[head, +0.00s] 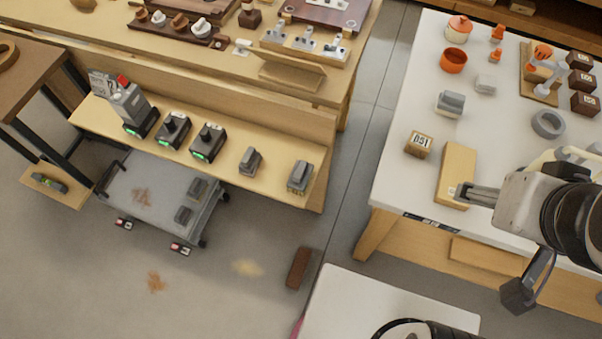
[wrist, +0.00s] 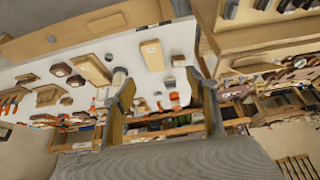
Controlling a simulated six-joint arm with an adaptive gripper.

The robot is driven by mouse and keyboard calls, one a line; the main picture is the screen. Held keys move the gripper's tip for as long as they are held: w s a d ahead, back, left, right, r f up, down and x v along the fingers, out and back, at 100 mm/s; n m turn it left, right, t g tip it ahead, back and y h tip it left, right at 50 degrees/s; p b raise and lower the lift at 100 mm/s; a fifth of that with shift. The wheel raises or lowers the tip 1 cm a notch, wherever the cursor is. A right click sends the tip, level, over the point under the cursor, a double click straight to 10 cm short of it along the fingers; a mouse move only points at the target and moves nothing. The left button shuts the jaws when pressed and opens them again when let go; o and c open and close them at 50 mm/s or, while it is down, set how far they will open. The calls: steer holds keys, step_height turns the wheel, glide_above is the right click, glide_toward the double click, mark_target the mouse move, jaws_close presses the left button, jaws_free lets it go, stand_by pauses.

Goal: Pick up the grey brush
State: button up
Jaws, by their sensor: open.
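No thing is clearly recognisable as the grey brush. A grey block-like object with a paler lower part (head: 450,103) lies on the white table (head: 405,180) and could be it, but I cannot tell. A smaller pale grey block (head: 486,83) lies behind it. My gripper (head: 462,192) is open over the table's front part, overlapping the light wooden block (head: 458,165) in the head view. In the wrist view my open gripper (wrist: 158,88) has its two fingers well apart, with nothing held between them. The wooden block (wrist: 152,55) shows beyond them.
A small labelled wooden cube (head: 419,144) sits left of the wooden block. A grey ring (head: 549,124), an orange bowl (head: 453,61) and dark cubes (head: 583,81) stand farther back. A wooden shelf (head: 275,180) at left holds several grey and black devices.

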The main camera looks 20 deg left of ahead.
steer(key=c, duration=0.6)
